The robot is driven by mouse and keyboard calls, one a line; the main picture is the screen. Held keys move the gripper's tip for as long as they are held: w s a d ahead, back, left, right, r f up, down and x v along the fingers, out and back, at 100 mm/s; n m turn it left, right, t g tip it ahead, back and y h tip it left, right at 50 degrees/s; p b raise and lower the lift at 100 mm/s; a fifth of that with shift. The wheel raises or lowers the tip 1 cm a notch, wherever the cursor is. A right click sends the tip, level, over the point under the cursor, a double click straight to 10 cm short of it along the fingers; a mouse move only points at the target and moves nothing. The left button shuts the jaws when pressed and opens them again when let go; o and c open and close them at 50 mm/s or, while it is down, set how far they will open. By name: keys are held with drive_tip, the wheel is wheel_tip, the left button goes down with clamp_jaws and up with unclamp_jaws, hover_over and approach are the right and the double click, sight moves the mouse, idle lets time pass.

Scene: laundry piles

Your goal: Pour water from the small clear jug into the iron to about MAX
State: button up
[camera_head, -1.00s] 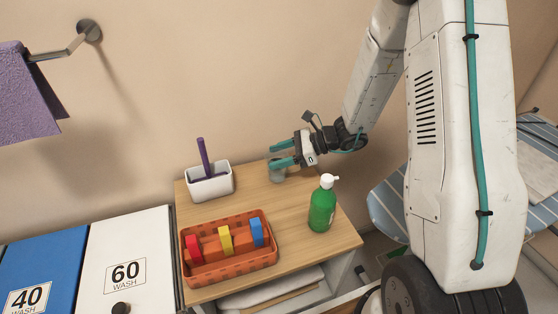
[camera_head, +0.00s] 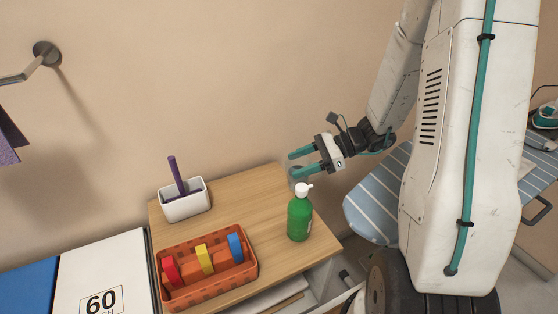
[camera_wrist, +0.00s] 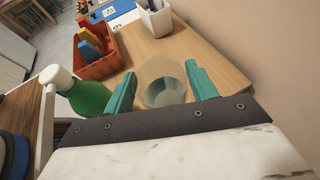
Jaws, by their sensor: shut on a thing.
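My gripper (camera_head: 294,164) is shut on the small clear jug (camera_head: 298,181), near the back right edge of the wooden top. In the wrist view the jug (camera_wrist: 165,88) sits between the two teal fingers (camera_wrist: 160,72), seen from above; its water level is hard to make out. A teal and white iron (camera_head: 545,116) shows at the far right edge of the head view, partly cut off, beyond the striped ironing board; its MAX mark cannot be seen.
An orange basket (camera_head: 208,285) with coloured blocks and a white holder (camera_head: 184,207) stand to the left. The blue striped ironing board (camera_head: 377,205) lies to the right, partly behind my body.

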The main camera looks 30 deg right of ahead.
drive_tip(key=shift+s+d+r, duration=0.2)
drive_tip(key=shift+s+d, duration=0.65)
drive_tip(key=shift+d, duration=0.15)
